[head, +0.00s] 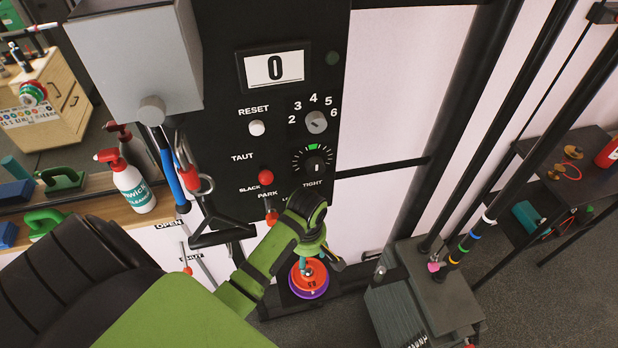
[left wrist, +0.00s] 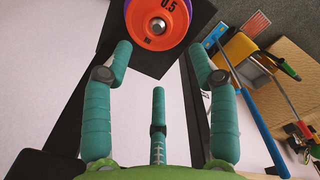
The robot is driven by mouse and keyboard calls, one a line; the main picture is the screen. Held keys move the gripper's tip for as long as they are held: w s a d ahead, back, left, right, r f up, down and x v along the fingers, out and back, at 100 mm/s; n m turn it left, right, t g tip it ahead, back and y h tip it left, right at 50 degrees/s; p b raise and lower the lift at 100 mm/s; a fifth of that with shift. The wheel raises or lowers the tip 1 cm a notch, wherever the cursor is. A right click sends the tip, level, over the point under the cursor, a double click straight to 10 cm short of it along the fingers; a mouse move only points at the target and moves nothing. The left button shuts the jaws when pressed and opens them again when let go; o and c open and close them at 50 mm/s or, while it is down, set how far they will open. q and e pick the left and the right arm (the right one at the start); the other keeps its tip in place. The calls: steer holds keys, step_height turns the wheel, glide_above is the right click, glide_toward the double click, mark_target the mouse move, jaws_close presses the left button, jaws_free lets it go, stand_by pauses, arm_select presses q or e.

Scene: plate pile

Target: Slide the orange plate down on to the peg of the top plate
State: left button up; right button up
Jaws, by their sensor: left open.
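The orange plate (head: 316,275) lies over the larger purple plate (head: 311,293) at the low centre of the head view. In the left wrist view the orange plate (left wrist: 143,18) is at the top, marked 0.5, with a silver peg end at its centre. The purple plate (left wrist: 187,10) shows as a rim around it. My left gripper (head: 311,261) is above the plates in the head view and hides part of them. In the left wrist view its teal fingers (left wrist: 160,48) are spread and empty, apart from the orange plate. My right gripper is not in view.
A black panel with knobs and a counter (head: 275,68) stands behind my left arm. A black handle (head: 222,232) hangs left of the gripper. A grey weight stack (head: 433,300) with poles stands to the right. A spray bottle (head: 133,188) stands on the shelf at left.

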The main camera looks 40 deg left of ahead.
mark_target(309, 272)
arm_select(q)
steer(key=shift+n, duration=0.8)
steer(key=f, duration=0.5)
steer(key=f+b, duration=0.1)
steer(key=f, duration=0.1)
steer(key=shift+w+f, duration=0.3)
steer(key=shift+f, duration=0.05)
steer(key=shift+f+b, duration=0.85)
steer(key=shift+f, duration=0.7)
steer(key=shift+s+f, duration=0.1)
steer(key=shift+f, duration=0.05)
steer(key=shift+s, duration=0.1)
